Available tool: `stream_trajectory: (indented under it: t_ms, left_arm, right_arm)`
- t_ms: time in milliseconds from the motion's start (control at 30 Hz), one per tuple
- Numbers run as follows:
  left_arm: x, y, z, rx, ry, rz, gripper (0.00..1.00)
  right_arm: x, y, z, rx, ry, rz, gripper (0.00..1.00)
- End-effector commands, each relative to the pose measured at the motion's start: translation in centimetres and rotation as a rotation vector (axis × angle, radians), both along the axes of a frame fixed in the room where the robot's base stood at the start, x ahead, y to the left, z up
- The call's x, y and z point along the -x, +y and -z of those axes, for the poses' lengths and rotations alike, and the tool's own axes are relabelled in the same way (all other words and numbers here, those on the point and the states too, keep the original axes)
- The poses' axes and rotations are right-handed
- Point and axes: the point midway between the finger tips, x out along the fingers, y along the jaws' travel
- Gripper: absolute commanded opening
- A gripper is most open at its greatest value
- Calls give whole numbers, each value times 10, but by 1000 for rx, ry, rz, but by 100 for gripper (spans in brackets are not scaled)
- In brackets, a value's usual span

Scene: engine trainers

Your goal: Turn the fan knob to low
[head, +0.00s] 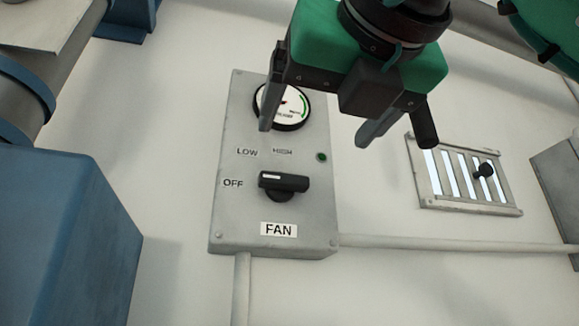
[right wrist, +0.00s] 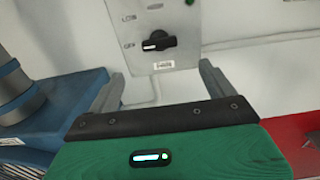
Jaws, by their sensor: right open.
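The fan knob (head: 284,184) is a black rotary handle on a grey control box (head: 225,212) marked FAN. Its white mark is at the left end, pointing to the OFF label; LOW and HIGH labels are above it. In the right wrist view the knob (right wrist: 158,42) shows beyond the fingers, with its white mark toward OFF. My right gripper (head: 317,135) is open and empty, in front of the box's upper part, above and apart from the knob. It also shows in the right wrist view (right wrist: 160,82). My left gripper is not in view.
A round gauge (head: 285,103) and a small green lamp (head: 321,157) are on the box. A slatted vent (head: 464,176) with a black knob is at right. Conduits run right and down from the box. A large blue block (head: 60,240) stands at left.

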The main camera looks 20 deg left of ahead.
Motion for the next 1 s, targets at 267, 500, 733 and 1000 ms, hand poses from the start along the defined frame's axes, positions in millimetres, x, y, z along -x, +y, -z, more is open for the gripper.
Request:
stream_trajectory:
  t_ms: [267, 500, 733, 1000]
  left_arm:
    - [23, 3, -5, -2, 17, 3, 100]
    - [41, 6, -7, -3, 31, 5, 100]
    - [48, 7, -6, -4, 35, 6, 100]
    - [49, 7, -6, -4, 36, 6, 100]
  right_arm:
    - [-51, 34, -2, 3, 4, -2, 85]
    - [-84, 57, -2, 2, 3, -3, 85]
    - [-96, 65, 0, 2, 1, -3, 85]
    - [-97, 66, 1, 2, 1, -3, 84]
